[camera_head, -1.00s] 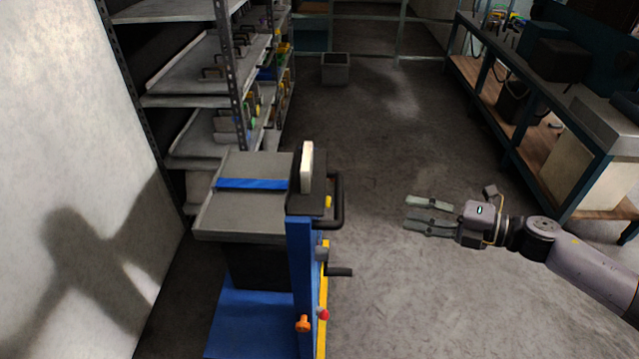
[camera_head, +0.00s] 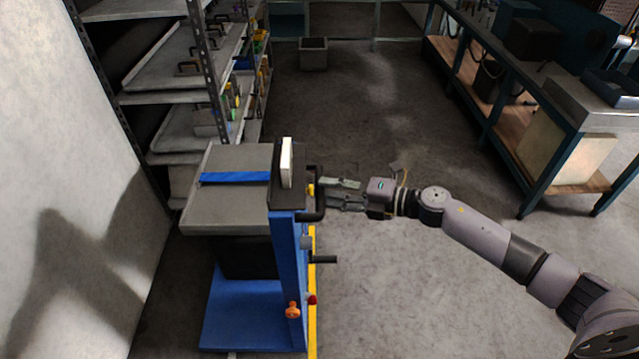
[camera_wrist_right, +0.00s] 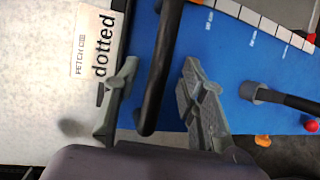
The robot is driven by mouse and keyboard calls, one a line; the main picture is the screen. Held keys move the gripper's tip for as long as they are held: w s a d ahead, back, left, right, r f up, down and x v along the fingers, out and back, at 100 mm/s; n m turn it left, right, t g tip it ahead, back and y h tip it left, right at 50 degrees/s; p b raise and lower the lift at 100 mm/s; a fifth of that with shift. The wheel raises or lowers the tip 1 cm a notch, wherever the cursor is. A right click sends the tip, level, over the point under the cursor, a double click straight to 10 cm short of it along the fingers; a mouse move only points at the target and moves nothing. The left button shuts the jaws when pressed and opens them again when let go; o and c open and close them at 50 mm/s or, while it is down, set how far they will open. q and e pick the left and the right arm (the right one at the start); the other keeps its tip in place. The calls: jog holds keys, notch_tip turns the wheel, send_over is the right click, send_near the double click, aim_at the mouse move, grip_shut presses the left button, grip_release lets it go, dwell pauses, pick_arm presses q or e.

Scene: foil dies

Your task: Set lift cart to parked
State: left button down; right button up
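The lift cart (camera_head: 228,208) stands left of centre, with a grey platform, a blue column (camera_head: 287,265) and a blue base. Its black handle (camera_head: 318,205) sticks out to the right near the column's top. My right gripper (camera_head: 335,191) is at this handle. In the right wrist view the black handle bar (camera_wrist_right: 162,65) runs between the two open fingers (camera_wrist_right: 160,100), with gaps at both sides. The blue panel (camera_wrist_right: 225,60) behind it carries a white strip (camera_wrist_right: 265,25) with lettering too small to read. My left gripper is not in view.
A lower black lever (camera_head: 323,259), an orange knob (camera_head: 292,309) and a red knob (camera_head: 311,299) are on the column. A white "dotted" label (camera_wrist_right: 97,45) is beside the handle. Shelving (camera_head: 165,98) stands behind left, a workbench (camera_head: 520,140) at right.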

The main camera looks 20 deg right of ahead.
aim_at(320, 190)
jog(key=shift+x, duration=1.75)
jog(key=shift+c, duration=0.5)
grip_shut()
